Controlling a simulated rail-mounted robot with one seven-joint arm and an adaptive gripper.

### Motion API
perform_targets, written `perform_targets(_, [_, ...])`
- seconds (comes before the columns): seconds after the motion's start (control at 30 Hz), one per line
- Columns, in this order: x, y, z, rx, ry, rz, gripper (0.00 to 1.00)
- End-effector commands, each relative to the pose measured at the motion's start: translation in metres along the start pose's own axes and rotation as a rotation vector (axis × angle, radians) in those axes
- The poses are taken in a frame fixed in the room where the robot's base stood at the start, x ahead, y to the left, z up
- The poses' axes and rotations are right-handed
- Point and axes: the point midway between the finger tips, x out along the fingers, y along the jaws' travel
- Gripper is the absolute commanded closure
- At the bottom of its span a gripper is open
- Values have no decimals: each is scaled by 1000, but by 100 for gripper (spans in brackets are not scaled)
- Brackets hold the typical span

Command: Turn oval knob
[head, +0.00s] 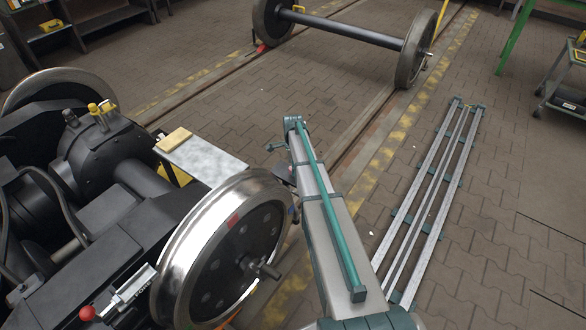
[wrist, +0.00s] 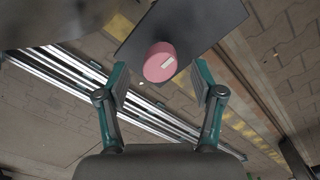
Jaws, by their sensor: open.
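In the wrist view a pinkish-red knob (wrist: 160,62), rounded with a pale mark on its face, stands on a dark flat plate (wrist: 200,25). My gripper (wrist: 163,84) is open, with one green finger to the left and one to the right of the knob. The knob shows between and slightly beyond the fingertips; I see no contact, and the exact depth gap cannot be told. In the head view my arm reaches away beside the near wheel, and the knob is hidden there. A small part of a dark plate (head: 284,175) shows beside my arm.
A shiny-rimmed wheel (head: 225,250) and black bogie parts stand close to the left of my arm. A red ball-ended lever (head: 87,313) is at front left. A wheelset (head: 345,33) stands on the track behind. Rails (head: 430,190) lie on the paving at right.

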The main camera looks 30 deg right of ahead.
Motion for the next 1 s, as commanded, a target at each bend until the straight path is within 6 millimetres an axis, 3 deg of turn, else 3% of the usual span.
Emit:
perform_targets(0.2, [16, 0, 0, 0, 0, 0, 33])
perform_targets(0.5, [16, 0, 0, 0, 0, -1, 34])
perform_targets(0.83, [16, 0, 0, 0, 0, -1, 89])
perform_targets(1.0, [16, 0, 0, -4, 0, -1, 93])
